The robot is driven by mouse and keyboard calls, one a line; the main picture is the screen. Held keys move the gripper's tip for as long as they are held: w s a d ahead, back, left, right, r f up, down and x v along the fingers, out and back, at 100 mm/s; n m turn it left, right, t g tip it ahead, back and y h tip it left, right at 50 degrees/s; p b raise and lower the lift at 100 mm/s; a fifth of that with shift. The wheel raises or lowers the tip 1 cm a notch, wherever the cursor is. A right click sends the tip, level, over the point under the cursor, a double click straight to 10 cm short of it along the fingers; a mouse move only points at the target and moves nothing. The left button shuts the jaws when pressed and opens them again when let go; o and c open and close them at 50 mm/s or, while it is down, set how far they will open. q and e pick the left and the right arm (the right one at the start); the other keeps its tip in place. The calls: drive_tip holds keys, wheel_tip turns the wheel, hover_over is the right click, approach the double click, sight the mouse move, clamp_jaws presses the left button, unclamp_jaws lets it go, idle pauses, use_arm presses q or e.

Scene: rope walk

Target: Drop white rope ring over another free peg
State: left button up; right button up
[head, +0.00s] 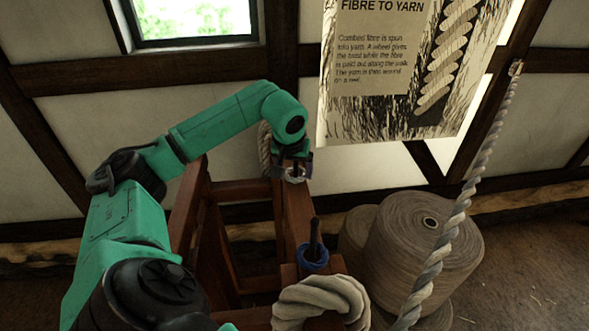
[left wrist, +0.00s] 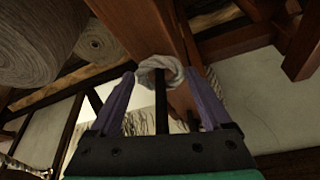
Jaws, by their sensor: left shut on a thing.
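My left gripper (head: 294,172) is over the far part of a reddish wooden rack (head: 298,212). It is shut on the white rope ring (head: 295,176), which shows only partly below it. In the left wrist view the white rope ring (left wrist: 160,68) sits between the tips of the purple fingers. A dark peg (left wrist: 161,108) runs between the fingers to the ring and appears to pass through it. Nearer on the rack, another dark peg (head: 314,238) stands upright with a blue ring (head: 313,258) around its base. My right gripper is not in view.
A thick rope coil (head: 322,299) lies at the rack's near end. Large rope spools (head: 415,245) stand to the right. A twisted rope (head: 455,215) slants up on the right. A coiled rope (head: 264,150) hangs behind my left wrist. A poster (head: 395,70) is on the wall.

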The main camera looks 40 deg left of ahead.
use_arm(q)
drive_tip(key=shift+f+b, duration=0.35)
drive_tip(key=shift+f, duration=0.3)
drive_tip(key=o, duration=1.1)
drive_tip(key=shift+r, duration=0.15)
drive_tip(key=v, duration=1.4)
